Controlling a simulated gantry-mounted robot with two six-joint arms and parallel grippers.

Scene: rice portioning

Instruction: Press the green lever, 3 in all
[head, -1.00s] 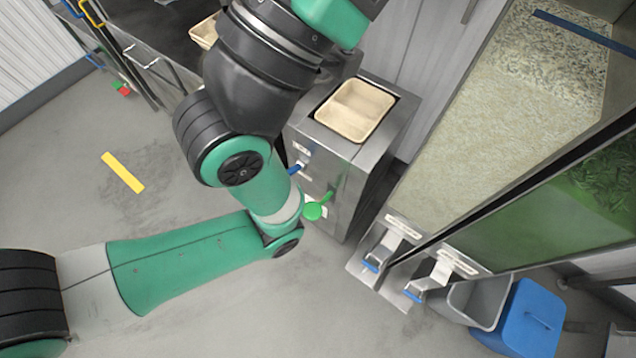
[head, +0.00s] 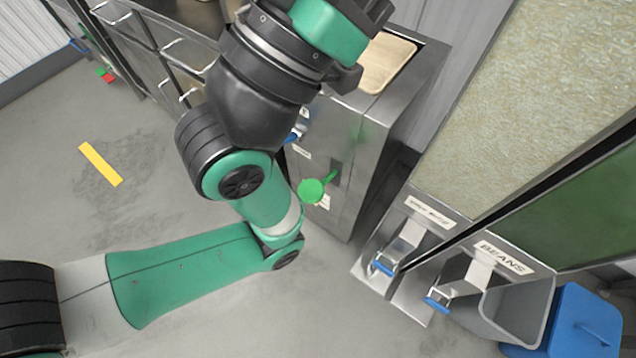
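The green lever (head: 312,191) has a round knob and comes out of a slot in the front of a steel dispenser (head: 372,135). Its knob is in plain view, just right of my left arm, and nothing is touching it. A blue lever (head: 293,136) sits higher on the same front, partly hidden by my arm. A beige tray (head: 388,62) rests on top of the dispenser, partly covered by my arm. My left arm rises from the left past the dispenser, but its gripper fingers do not show. My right gripper is out of view.
Two bins, one labelled BEANS (head: 500,257), stand at right with blue-tipped chutes (head: 437,299). A grey bin (head: 510,310) and a blue bin (head: 580,320) are at lower right. Steel drawers (head: 150,60) are at upper left. The floor at lower centre is clear.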

